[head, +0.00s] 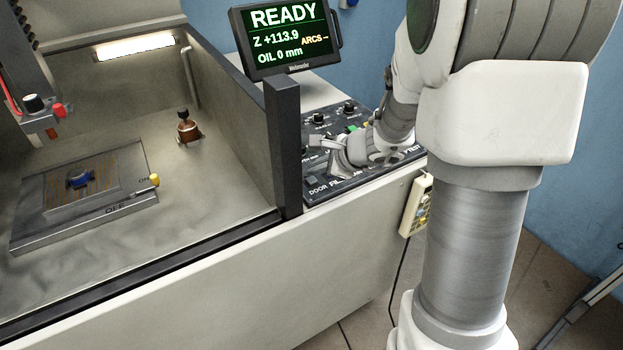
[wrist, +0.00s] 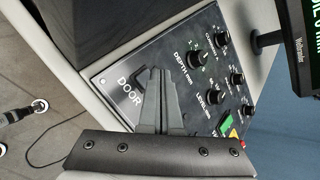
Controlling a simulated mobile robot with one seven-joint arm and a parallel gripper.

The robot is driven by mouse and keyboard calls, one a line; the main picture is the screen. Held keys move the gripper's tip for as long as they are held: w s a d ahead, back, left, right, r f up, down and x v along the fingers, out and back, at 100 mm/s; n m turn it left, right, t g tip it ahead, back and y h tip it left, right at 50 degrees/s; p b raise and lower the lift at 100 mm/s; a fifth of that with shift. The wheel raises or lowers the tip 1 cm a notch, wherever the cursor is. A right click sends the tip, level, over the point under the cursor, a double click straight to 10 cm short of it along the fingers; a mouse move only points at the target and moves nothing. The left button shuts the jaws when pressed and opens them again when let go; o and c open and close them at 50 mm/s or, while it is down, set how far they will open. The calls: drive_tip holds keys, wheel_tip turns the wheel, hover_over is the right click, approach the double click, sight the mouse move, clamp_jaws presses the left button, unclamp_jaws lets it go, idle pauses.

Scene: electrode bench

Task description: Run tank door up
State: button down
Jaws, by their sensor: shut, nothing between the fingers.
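The control panel (head: 318,186) is black, with its DOOR label at the front left corner. My gripper (head: 326,154) is shut and empty, reaching over that corner. In the wrist view, the shut fingertips (wrist: 158,72) lie beside the DOOR label (wrist: 130,90) on the panel (wrist: 112,76). A dark outline beside the label is partly hidden by the fingers, so I cannot tell the door control's position or whether the fingers touch it. The tank (head: 215,110) stands open at the front, with a dark edge (head: 140,275) running low along it.
The monitor (head: 287,38) reads READY, Z +113.9, OIL 0 mm. Several knobs and a green button (wrist: 226,125) sit near my fingers. A pendant (head: 416,205) hangs from the bench side. In the tank are a chuck plate (head: 120,205) and a brown fitting (head: 188,131).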

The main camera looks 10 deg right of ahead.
drive_tip(key=shift+f, duration=0.15)
drive_tip(key=shift+f+b, duration=0.3)
drive_tip(key=shift+b, duration=0.3)
